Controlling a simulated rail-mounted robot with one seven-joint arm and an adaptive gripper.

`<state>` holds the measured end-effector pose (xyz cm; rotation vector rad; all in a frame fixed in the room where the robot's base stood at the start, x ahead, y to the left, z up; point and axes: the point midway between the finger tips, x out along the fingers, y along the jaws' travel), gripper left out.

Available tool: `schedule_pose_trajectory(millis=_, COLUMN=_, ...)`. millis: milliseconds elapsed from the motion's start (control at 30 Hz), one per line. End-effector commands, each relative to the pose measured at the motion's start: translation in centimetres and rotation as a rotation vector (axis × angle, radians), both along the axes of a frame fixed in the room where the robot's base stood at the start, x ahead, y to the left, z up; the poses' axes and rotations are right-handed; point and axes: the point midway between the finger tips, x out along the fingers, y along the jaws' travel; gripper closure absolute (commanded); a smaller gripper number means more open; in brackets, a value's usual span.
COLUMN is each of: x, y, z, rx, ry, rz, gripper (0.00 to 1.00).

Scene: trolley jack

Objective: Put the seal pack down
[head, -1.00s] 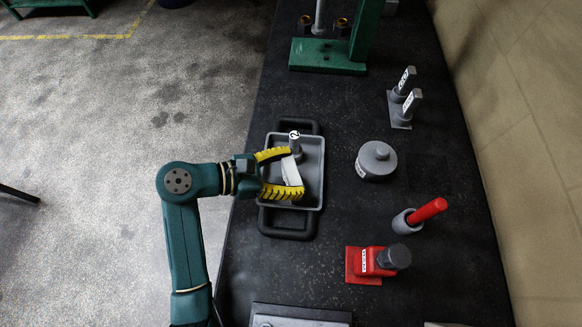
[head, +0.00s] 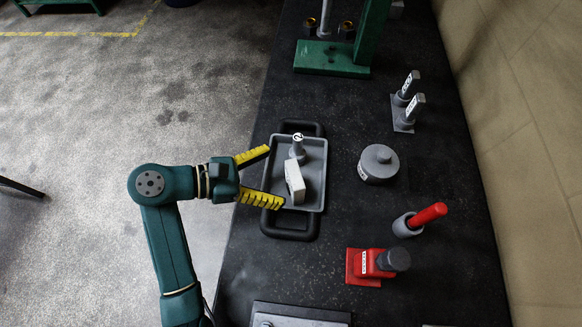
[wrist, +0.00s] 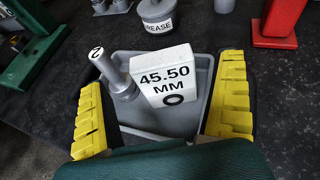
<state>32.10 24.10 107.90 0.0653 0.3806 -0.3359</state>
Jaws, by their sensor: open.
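The seal pack, a white box (head: 295,182) marked "45.50 MM" with a ring symbol, stands in the grey tray (head: 317,155). It also shows in the wrist view (wrist: 163,78), where its label faces me. A grey post with a "2" on its top (head: 297,148) stands in the same tray just behind the box. My gripper (head: 277,177), with yellow ribbed fingers, is open and empty at the tray's left side, apart from the box. In the wrist view the fingers (wrist: 165,105) lie wide to either side of it.
A grey grease pot (head: 379,164) stands right of the tray. A red-handled tool in a grey cup (head: 420,219) and a red block with a dark knob (head: 375,264) are nearer. A green press (head: 340,58) and two labelled posts (head: 407,103) are farther back.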

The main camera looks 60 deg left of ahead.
Motion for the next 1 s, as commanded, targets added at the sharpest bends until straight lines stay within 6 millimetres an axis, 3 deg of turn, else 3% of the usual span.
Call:
schedule_pose_trajectory(millis=100, x=-2.8, y=1.1, z=1.5, rx=0.001, ry=0.0, rz=0.006, gripper=0.0)
schedule_pose_trajectory(millis=300, x=-5.5, y=2.0, z=2.5, rx=0.0, ry=0.0, rz=0.002, gripper=0.0)
schedule_pose_trajectory(millis=1000, x=-6.0, y=2.1, z=2.6, rx=0.0, ry=0.0, rz=-0.001, gripper=0.0)
